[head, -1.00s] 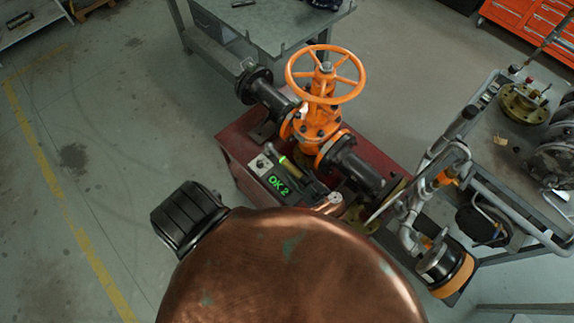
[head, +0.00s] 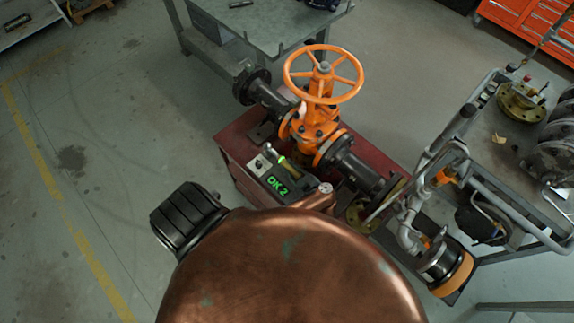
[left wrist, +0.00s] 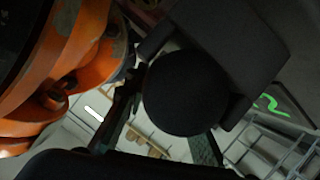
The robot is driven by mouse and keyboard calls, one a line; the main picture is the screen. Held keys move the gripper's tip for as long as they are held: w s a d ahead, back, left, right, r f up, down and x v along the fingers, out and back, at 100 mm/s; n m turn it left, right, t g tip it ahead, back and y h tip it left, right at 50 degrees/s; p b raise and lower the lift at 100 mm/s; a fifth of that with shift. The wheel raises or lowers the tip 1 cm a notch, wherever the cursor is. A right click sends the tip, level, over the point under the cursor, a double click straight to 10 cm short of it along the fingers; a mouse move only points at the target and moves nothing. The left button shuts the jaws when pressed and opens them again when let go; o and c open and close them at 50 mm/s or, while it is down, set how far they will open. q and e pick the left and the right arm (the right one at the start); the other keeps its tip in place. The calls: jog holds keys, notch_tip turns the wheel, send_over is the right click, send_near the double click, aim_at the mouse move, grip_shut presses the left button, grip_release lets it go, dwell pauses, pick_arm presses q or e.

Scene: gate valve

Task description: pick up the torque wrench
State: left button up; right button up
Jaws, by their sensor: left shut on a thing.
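The torque wrench (head: 292,170), with a yellowish shaft and a glowing green band, is at the front of the red valve stand, beside a dark box with a green "OK 2" display (head: 278,185). My left gripper (head: 308,183) is at its near end, small and partly hidden behind my copper-coloured body. It is shut on the wrench. In the left wrist view a round black end (left wrist: 187,92), apparently the wrench's grip, sits against the dark fingers; most of the wrench is hidden there. My right gripper is not in view.
The orange gate valve with its handwheel (head: 324,75) and dark pipe flanges stands just behind the wrench on the red stand (head: 236,143). A metal cart (head: 510,155) with fittings is at the right. A grey workbench (head: 265,25) is behind. The floor at left is clear.

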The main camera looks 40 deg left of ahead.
pick_arm(q)
grip_shut()
dwell(0.3)
dwell(0.3)
